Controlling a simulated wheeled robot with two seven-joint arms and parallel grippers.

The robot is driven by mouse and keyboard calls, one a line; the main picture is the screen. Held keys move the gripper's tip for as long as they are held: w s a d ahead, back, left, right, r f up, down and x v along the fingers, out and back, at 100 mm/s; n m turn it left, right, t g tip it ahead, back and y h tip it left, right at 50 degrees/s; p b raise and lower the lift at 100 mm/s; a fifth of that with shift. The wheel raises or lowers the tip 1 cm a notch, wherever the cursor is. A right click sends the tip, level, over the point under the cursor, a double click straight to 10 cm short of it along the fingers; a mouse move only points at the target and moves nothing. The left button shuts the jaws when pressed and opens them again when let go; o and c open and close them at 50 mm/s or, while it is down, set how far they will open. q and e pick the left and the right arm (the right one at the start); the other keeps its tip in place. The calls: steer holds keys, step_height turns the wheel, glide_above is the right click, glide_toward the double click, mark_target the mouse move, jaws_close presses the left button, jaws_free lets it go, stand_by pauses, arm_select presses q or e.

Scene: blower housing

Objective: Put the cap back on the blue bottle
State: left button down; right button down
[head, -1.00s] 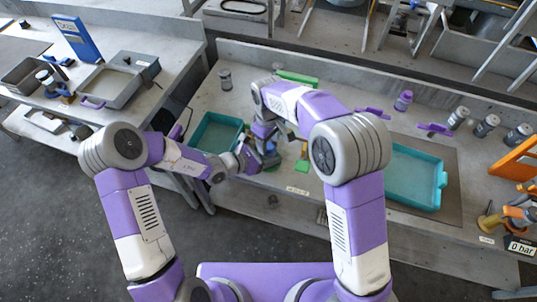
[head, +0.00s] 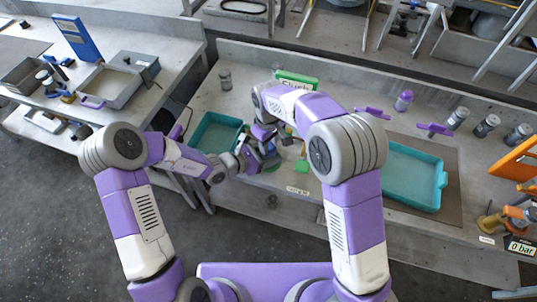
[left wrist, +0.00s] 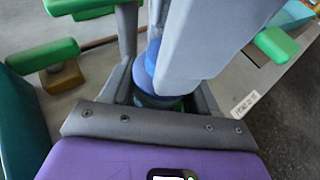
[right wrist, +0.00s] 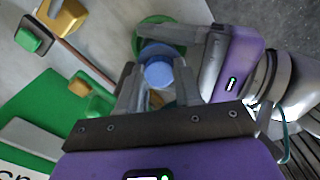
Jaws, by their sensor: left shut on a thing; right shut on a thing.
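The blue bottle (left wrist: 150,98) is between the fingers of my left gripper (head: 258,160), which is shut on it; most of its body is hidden. The blue cap (right wrist: 158,74) is between the fingers of my right gripper (head: 268,138), which is shut on it. In the left wrist view the cap (left wrist: 152,55) is close by the bottle, partly behind my right gripper's finger. The two grippers are close together. I cannot tell whether cap and bottle touch or how well they line up.
A teal tray (head: 196,147) is left of the grippers, and a larger teal tray (head: 441,182) is at the right. Green blocks (head: 301,167) and a green sign (head: 297,76) are near the grippers.

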mark_target(262, 156)
steer(key=c, duration=0.7)
jaws_free()
step_height(262, 156, up, 12)
steer(key=shift+r, duration=0.1)
arm_select(q)
steer(key=shift+c, duration=0.9)
jaws_free()
steer(key=p+v, duration=0.1)
steer(key=v, duration=0.6)
steer(key=shift+s+a+p, duration=0.2)
steer(key=shift+a+p, duration=0.05)
steer(key=shift+p, duration=0.05)
arm_select(e)
steer(key=shift+r, duration=0.65)
